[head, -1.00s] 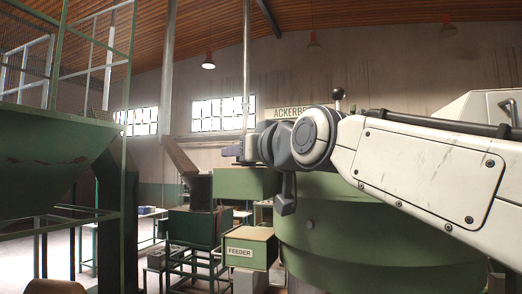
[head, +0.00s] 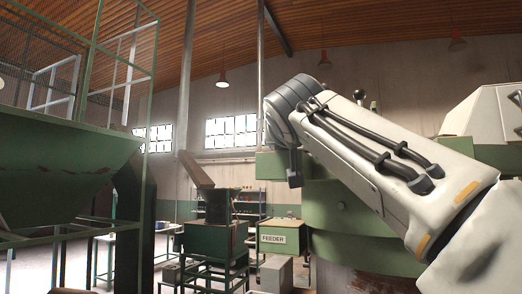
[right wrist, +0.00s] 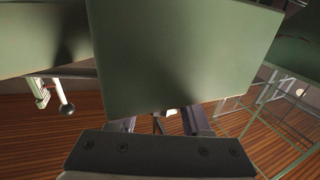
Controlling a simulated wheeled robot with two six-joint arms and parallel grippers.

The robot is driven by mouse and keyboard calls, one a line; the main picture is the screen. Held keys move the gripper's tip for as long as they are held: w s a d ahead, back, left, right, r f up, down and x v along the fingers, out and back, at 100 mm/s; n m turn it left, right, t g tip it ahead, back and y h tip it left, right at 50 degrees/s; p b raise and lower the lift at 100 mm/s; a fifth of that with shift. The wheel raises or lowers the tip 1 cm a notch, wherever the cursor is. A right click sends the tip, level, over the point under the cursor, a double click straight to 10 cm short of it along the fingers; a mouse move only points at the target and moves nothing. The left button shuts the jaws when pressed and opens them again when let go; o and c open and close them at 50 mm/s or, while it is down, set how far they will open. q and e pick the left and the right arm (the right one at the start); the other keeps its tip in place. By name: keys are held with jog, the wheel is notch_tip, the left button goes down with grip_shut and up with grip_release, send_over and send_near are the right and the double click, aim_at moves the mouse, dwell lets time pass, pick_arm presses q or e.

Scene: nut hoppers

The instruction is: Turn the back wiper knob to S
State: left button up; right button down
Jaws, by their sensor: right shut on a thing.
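My right arm crosses the right of the head view, and its wrist hides its gripper there. In the right wrist view, which looks upside down, my right gripper (right wrist: 158,122) reaches behind a green housing (right wrist: 180,55). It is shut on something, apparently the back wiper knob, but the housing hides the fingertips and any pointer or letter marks. The same green housing seems to show left of my wrist in the head view (head: 268,165). My left gripper is not in view.
A black ball-topped lever (right wrist: 67,110) stands beside the housing. A large green drum (head: 355,240) lies behind my arm. A green hopper (head: 60,165) fills the far left.

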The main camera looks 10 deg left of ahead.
dwell(0.4)
jog(key=shift+c, duration=1.8)
grip_release()
jog(key=s+b, duration=0.4)
jog(key=s, duration=0.6)
jog(key=shift+s+d, duration=0.2)
jog(key=shift+d, duration=0.25)
